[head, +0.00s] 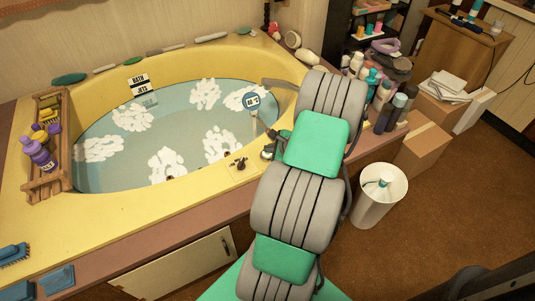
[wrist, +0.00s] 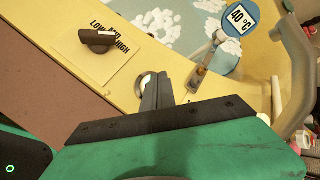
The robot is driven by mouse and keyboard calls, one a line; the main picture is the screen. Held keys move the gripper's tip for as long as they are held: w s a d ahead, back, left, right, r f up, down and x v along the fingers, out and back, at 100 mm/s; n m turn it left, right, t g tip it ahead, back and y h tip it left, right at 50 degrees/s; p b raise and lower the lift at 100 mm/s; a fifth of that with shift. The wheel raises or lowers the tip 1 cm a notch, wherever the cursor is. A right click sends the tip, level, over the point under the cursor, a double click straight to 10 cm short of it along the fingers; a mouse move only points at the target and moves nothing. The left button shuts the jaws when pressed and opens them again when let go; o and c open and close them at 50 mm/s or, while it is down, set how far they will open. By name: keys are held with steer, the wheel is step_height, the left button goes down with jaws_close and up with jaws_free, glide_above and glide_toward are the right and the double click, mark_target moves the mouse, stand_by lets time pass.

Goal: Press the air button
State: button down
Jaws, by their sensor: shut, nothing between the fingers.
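A round pale metallic button (wrist: 145,83), which looks like the air button, sits on the yellow tub rim in the wrist view. My gripper (wrist: 157,80) is shut and empty, its dark fingertips right over the button and covering its right part. I cannot tell whether the fingertips touch it. In the head view my arm hides most of the gripper. A dark dial knob (wrist: 98,39) marked LOW and HIGH is on a plate to the left of the button. The dial also shows in the head view (head: 241,164).
The yellow corner tub (head: 130,210) holds water with foam. A tap lever (wrist: 200,72) and a round 40 °C gauge (wrist: 240,17) are right of my fingertips. A curved spout (wrist: 298,80) rises at the right. Bottles (head: 386,108) crowd the rim beyond my arm.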

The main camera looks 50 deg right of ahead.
mark_target(269, 154)
steer(key=shift+f, duration=0.35)
stand_by(0.3)
steer(key=shift+r+p, duration=0.7)
steer(key=shift+r, duration=0.2)
step_height(269, 154, up, 6)
steer(key=p, duration=0.5)
steer(key=shift+r, duration=0.1)
